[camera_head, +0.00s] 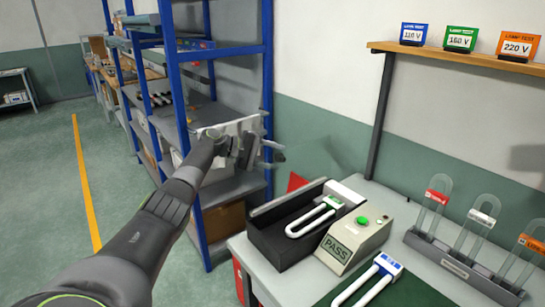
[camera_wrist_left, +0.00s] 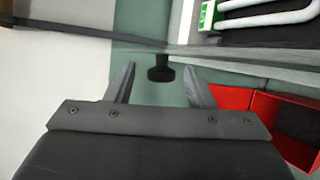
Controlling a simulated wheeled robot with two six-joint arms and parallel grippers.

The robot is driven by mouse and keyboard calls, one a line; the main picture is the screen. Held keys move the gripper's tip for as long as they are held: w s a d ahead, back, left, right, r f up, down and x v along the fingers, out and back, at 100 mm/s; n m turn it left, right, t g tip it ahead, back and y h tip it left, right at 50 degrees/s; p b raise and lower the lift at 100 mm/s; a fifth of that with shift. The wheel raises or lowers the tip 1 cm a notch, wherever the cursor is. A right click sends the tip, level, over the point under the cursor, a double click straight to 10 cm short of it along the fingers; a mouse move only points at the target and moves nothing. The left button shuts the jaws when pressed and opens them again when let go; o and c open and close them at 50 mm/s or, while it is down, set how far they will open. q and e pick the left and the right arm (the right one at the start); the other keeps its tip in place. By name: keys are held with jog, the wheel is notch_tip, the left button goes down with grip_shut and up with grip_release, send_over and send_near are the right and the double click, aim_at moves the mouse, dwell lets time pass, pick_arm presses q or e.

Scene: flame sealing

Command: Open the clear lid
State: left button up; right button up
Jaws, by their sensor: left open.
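My left gripper (camera_head: 266,152) reaches in from the left, beyond the left end of the black test box (camera_head: 272,229). In the left wrist view its fingers are open, with a black knob (camera_wrist_left: 160,72) just past and between the fingertips. A gap shows on both sides of the knob. The clear lid (camera_head: 312,160) is faint in the head view, seeming to stand raised behind the box; its exact edges and tilt are hard to tell. A white U-shaped lamp with a green base (camera_head: 333,202) lies in the box. My right gripper is out of view.
A beige panel with a green button and PASS display (camera_head: 349,241) adjoins the box. A blue-based lamp (camera_head: 388,263) lies in front. A rack (camera_head: 450,262) of clear tubes stands right. Blue shelving (camera_head: 268,75) is close behind my left arm. A red bin (camera_wrist_left: 250,98) is below.

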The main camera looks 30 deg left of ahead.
pick_arm(q)
jog(key=b+v, duration=0.4)
jog(key=v, duration=1.3)
jog(key=shift+a+b, duration=0.25)
jog(key=shift+b, duration=0.05)
jog(key=shift+c, duration=0.4)
